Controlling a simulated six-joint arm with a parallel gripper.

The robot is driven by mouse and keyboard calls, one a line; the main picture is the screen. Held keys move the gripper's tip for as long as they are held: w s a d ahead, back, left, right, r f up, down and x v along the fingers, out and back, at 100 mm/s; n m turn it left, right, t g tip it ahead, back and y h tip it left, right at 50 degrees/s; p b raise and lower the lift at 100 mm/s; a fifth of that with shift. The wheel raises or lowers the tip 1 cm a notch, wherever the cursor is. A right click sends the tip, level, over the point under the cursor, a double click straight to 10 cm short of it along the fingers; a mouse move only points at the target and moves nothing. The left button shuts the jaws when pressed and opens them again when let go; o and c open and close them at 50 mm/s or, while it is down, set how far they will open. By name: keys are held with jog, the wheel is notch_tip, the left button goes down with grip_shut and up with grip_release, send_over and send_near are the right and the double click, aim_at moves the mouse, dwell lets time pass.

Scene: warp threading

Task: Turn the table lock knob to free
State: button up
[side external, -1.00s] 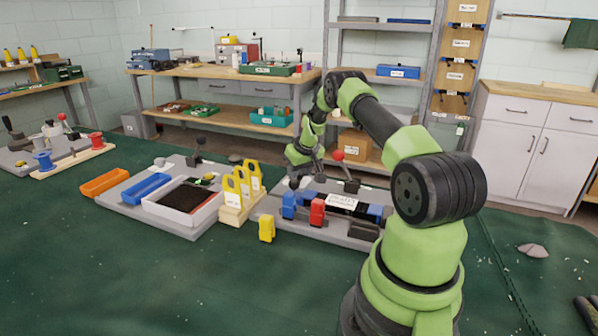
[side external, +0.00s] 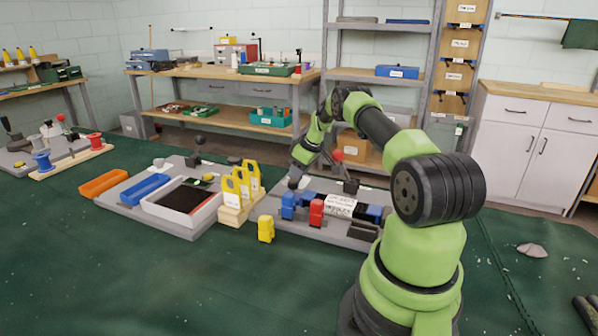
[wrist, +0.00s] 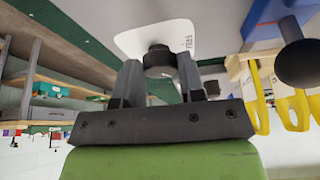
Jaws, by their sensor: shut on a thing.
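The table lock knob (wrist: 160,60) is dark and round, in front of a white label plate (wrist: 150,36) whose lettering appears to read FREE at its right edge. My gripper (wrist: 160,75) has one finger on each side of the knob and is shut on it. In the side view my gripper (side external: 296,178) points down and left at the back left of the grey board (side external: 335,230). The knob cannot be made out there, and which way it is set is unclear.
A red-ball lever (side external: 337,154) stands right of my gripper. Blue blocks (side external: 288,203) and a red block (side external: 316,212) sit in front. Yellow tags (side external: 243,182) stand to the left. In the wrist view a dark round knob (wrist: 300,64) is at upper right.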

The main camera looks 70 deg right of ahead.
dwell(0.4)
jog(key=o, duration=0.9)
jog(key=shift+r, duration=0.1)
jog(key=v, duration=0.9)
jog(key=shift+s+r, duration=0.15)
jog(key=shift+r, duration=0.2)
